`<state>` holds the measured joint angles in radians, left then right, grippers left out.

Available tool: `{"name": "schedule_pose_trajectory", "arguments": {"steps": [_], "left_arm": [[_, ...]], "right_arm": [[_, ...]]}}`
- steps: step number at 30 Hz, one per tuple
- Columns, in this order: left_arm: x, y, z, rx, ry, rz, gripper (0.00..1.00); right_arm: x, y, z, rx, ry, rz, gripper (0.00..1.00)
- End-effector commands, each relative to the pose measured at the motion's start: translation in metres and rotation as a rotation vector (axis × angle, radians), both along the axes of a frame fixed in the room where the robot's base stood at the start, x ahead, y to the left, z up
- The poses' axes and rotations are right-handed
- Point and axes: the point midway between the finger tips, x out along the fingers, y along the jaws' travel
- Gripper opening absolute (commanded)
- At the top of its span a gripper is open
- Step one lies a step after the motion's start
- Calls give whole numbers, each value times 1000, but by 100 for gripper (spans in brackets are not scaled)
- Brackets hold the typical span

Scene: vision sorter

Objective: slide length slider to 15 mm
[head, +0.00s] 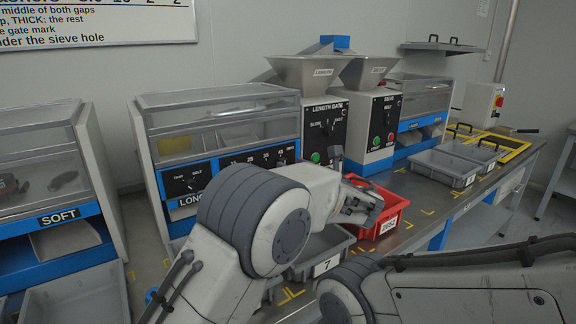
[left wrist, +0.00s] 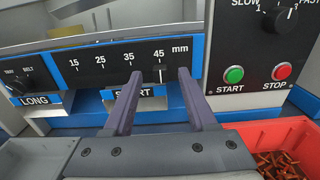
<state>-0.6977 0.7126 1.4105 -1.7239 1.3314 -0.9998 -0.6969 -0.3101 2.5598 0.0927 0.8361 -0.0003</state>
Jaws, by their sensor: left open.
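The length slider's black panel (left wrist: 90,62) fills the middle of the left wrist view, with a scale marked 15, 25, 35 and 45 mm. A short pale mark (left wrist: 161,75), seemingly the slider's pointer, shows just under the 45. My left gripper (left wrist: 159,74) is open. Its two fingers reach toward the panel, one on each side of the pale mark; contact cannot be told. In the head view the scale panel (head: 262,158) shows behind my left arm, and the slider is too small to make out. My right gripper is out of view.
A red bin (left wrist: 232,127) holding small brown pieces is at right in the left wrist view. START (left wrist: 233,75) and STOP (left wrist: 282,71) buttons sit right of the slider panel. A knob (left wrist: 19,86) is at its left. Grey trays (head: 447,167) stand at right on the bench.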

Motion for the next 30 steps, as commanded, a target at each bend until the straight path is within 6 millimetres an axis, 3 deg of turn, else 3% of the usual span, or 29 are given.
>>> {"name": "schedule_pose_trajectory", "arguments": {"steps": [6,16,17,21,30], "left_arm": [[20,13,-1,0,2,1,57],[23,15,0,-1,2,-1,57],[23,15,0,-1,2,-1,50],[23,15,0,-1,2,-1,0],[22,15,-1,-1,2,-1,0]], "right_arm": [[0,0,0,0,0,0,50],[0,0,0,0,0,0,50],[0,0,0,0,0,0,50],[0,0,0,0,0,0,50],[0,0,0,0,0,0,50]]}}
